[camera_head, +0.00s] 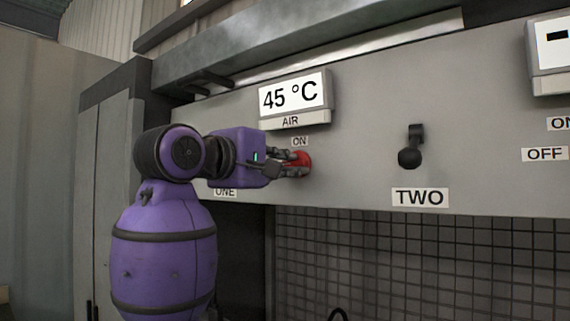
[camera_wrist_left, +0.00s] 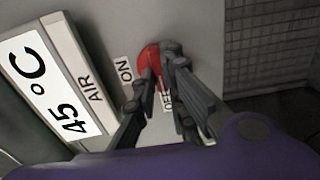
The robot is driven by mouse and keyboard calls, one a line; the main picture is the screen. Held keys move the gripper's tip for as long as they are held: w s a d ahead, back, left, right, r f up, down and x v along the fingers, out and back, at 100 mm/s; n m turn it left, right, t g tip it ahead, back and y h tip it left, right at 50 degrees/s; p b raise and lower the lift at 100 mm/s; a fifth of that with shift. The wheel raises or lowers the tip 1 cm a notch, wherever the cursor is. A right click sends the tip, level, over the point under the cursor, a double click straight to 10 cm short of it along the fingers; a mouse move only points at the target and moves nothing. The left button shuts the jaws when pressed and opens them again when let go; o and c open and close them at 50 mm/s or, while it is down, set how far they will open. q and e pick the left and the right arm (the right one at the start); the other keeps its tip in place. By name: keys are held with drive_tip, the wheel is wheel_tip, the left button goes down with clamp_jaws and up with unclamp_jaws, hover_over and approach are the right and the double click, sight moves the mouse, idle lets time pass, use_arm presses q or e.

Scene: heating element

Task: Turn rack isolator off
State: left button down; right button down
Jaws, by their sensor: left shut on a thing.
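The rack isolator is a red rotary knob (camera_head: 304,158) on the grey panel, below the display that reads 45 °C. My left gripper (camera_head: 298,164) reaches it from the left, with its fingers shut on the knob. In the left wrist view the red knob (camera_wrist_left: 150,58) shows between and just beyond the fingertips (camera_wrist_left: 160,65). An ON label (camera_head: 299,141) is above the knob. An OFF label (camera_wrist_left: 167,100) is partly covered by the fingers in the wrist view. The knob's exact angle is partly hidden. My right gripper is not in view.
The temperature display (camera_head: 292,96) with its AIR label juts out above the knob. A black lever (camera_head: 411,150) above the TWO label (camera_head: 420,197) is to the right. Another display (camera_head: 550,55) is at the far right. A dark mesh (camera_head: 420,255) lies below the panel.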

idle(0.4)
use_arm(q)
drive_tip(key=c, duration=1.8)
unclamp_jaws()
drive_tip(key=v, duration=1.2)
